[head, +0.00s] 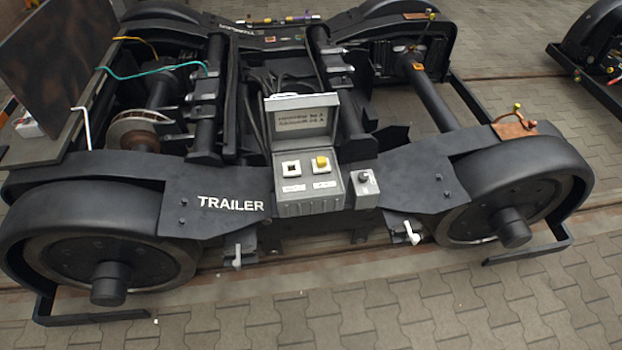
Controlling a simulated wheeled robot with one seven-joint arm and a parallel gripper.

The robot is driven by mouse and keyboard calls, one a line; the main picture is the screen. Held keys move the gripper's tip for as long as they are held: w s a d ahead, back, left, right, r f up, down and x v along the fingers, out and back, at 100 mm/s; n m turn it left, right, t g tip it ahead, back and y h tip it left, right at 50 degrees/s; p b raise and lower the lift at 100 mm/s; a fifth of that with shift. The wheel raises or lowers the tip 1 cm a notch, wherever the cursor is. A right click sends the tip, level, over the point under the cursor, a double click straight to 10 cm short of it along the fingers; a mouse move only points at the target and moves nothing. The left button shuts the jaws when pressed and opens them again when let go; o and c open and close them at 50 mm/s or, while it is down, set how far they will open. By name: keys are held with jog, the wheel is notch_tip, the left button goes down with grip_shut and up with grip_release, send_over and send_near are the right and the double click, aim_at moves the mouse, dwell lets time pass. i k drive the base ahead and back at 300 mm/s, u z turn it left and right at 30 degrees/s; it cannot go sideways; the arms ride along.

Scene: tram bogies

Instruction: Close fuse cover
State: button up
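The fuse cover (301,101) is a grey lid with dark lettering on its inner face. It stands raised, open, at the back edge of a grey fuse box (310,209). The box is mounted on the near side of the black bogie marked TRAILER. Inside the box, a white square fitting with a black centre (291,168) sits at left, and one with a yellow block (321,163) sits at right. Small labels lie below both. My gripper does not show in the head view.
White-handled levers (237,257) (413,233) hang below the frame. Paved floor (420,315) in front is clear.

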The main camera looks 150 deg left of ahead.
aim_at(294, 122)
jog(key=u, duration=4.05)
jog(key=k, duration=0.3)
jog(key=u, duration=0.55)
jog(key=i, duration=1.1)
jog(key=u, duration=0.7)
jog(key=i, duration=0.65)
jog(key=u, duration=0.35)
